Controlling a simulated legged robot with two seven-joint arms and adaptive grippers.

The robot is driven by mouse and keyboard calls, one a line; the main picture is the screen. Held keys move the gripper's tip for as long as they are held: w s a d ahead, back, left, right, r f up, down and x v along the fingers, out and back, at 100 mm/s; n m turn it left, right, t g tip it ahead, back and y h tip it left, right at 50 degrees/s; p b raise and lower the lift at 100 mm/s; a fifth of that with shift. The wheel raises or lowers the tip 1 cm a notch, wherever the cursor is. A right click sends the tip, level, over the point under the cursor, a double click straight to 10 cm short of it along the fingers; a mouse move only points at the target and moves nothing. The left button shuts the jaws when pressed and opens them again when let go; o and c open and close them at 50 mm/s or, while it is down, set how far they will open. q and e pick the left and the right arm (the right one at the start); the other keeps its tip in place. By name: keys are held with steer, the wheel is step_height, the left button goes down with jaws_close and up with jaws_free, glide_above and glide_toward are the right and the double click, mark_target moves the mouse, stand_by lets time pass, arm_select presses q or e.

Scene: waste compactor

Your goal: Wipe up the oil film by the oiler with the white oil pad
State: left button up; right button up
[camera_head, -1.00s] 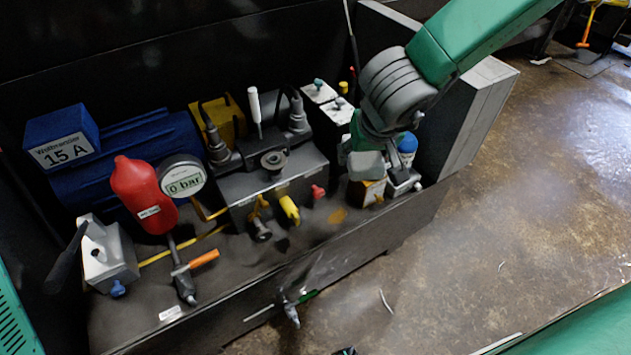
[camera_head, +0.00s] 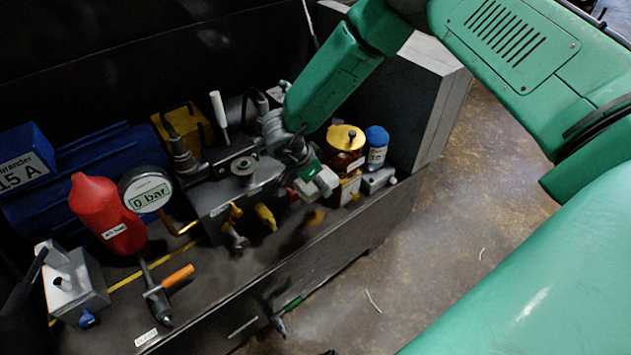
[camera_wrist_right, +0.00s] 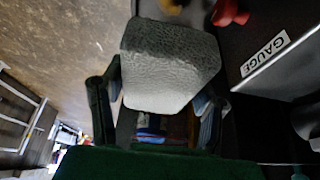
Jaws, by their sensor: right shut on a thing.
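The white oil pad (camera_head: 322,185) is held in my right gripper (camera_head: 310,170), over the dark bench. In the right wrist view the pad (camera_wrist_right: 168,65) is a pale, textured block between the fingers of the gripper (camera_wrist_right: 157,105). A yellow-orange patch, which looks like the oil film (camera_head: 315,217), lies on the bench just below the pad in the head view. I cannot tell whether pad and film touch. The oiler (camera_head: 345,140), amber with a yellow lid, stands right of and behind the gripper. My left gripper is out of view.
A blue-capped bottle (camera_head: 376,148) stands right of the oiler. Yellow handles (camera_head: 265,217) and the valve block (camera_head: 232,190) are close on the left. The bench's front edge is near.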

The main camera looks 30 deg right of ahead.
steer(key=b, duration=0.2)
glide_above(314, 221)
step_height(314, 221, down, 5)
steer(key=shift+d+f+b, duration=0.15)
steer(key=shift+f+b, duration=0.95)
steer(key=shift+f, duration=0.9)
steer(key=shift+d+f+b, duration=0.15)
steer(key=shift+f+b, duration=0.95)
steer(key=shift+f, duration=0.85)
steer(key=shift+f+b, duration=0.35)
steer(key=shift+f, duration=0.15)
steer(key=shift+a, duration=0.15)
steer(key=shift+a+r, duration=0.15)
steer(key=shift+a, duration=0.15)
steer(key=shift+a+f, duration=0.2)
steer(key=shift+a, duration=0.25)
steer(key=shift+d, duration=0.1)
